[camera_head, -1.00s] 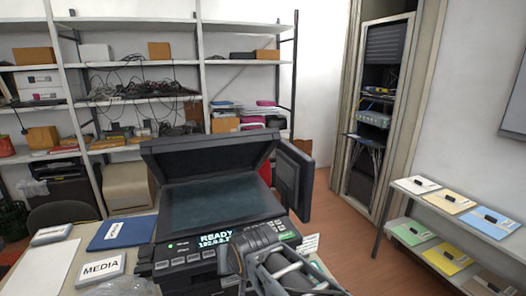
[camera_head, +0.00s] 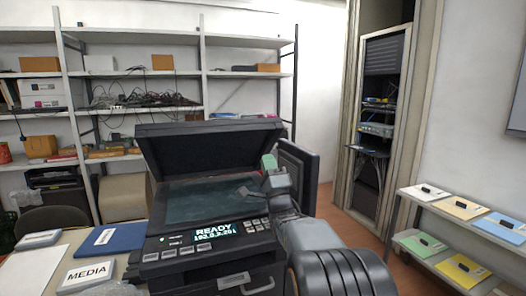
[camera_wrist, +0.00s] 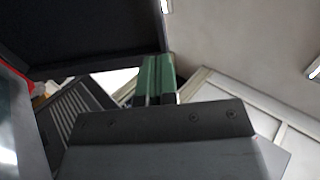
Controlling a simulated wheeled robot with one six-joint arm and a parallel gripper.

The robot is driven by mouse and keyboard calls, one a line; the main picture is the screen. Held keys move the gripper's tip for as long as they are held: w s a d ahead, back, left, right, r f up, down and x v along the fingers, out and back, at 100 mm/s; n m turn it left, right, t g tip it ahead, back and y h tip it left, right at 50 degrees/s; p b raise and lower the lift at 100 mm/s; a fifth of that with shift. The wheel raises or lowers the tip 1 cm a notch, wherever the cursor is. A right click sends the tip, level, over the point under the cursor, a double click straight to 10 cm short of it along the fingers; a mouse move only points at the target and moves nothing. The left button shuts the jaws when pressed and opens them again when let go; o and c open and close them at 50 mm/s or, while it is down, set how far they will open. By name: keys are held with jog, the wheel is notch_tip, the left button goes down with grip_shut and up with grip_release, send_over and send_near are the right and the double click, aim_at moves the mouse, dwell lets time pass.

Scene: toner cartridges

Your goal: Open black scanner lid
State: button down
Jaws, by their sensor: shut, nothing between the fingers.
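The black scanner lid (camera_head: 208,148) stands tilted open over the scanner, with its dark underside facing me. The scanner glass (camera_head: 205,201) lies exposed beneath it. My gripper (camera_head: 269,162) is shut and empty, its green fingertips near the lid's right edge. In the wrist view the fingertips (camera_wrist: 155,78) are together, beside the edge of the lid's dark underside (camera_wrist: 85,35). I cannot tell whether they touch the lid.
The printer's display panel (camera_head: 214,231) is at the front. A dark side panel (camera_head: 297,172) stands right of the lid. A blue folder (camera_head: 108,238) and a MEDIA box (camera_head: 88,274) lie left. A low shelf (camera_head: 425,214) stands right.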

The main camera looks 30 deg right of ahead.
aim_at(259, 130)
jog(key=p+x, duration=0.4)
jog(key=x, duration=0.5)
jog(key=shift+r, duration=0.2)
jog(key=shift+w, duration=0.1)
